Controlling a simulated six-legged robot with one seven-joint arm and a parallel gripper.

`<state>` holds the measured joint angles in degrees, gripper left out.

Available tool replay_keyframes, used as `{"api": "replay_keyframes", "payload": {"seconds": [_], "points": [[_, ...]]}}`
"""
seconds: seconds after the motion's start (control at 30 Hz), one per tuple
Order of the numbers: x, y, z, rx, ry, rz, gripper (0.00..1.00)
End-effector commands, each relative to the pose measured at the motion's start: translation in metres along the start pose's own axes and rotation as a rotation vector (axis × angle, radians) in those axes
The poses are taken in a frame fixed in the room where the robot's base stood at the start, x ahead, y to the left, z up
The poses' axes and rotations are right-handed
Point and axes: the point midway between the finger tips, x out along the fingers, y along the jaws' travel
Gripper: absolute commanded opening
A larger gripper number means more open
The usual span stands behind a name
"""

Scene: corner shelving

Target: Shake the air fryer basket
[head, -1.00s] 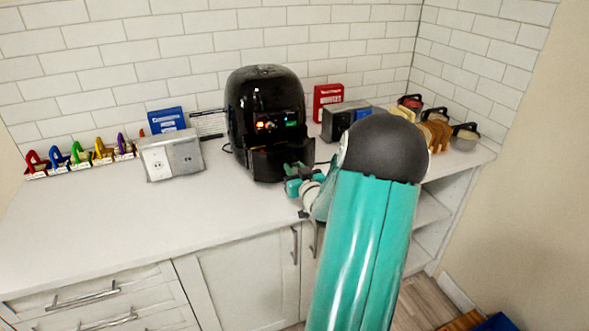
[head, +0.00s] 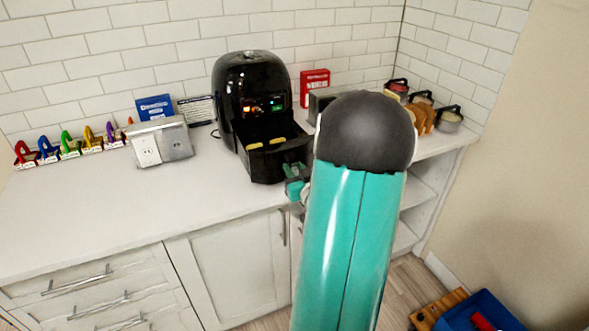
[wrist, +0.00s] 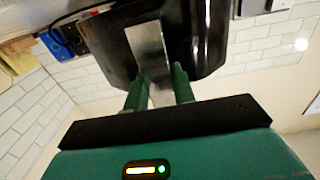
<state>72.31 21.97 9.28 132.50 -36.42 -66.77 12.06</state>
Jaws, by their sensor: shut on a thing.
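The black air fryer (head: 252,95) stands on the white counter against the tiled wall, its small display lit. Its basket (head: 270,168) is pulled out at the front, and yellow pieces of food (head: 265,144) show inside it. My gripper (head: 297,180) is at the basket's front right, partly hidden by my arm. In the wrist view my gripper (wrist: 158,88) has its two green fingers shut on the basket's flat metallic handle (wrist: 148,52), with the dark basket front (wrist: 195,45) beyond.
Left of the fryer stand a metal outlet box (head: 160,142), a blue box (head: 155,107) and a row of coloured clamp-like items (head: 68,146). The left counter (head: 90,205) is clear.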

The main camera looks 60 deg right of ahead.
Motion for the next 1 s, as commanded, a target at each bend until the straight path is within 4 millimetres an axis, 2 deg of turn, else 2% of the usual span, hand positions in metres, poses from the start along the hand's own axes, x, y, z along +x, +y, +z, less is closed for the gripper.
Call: {"api": "replay_keyframes", "payload": {"seconds": [0.3,0.33,0.43,1.0], "points": [[0.0039,0.0010,-0.0007,0.000,0.001,0.002,0.00],[0.0040,0.0010,-0.0007,0.000,0.001,0.002,0.29],[0.0041,0.0008,-0.0006,0.000,0.001,0.002,0.47],[0.0034,-0.0007,-0.0003,0.000,0.001,0.001,0.47]]}}
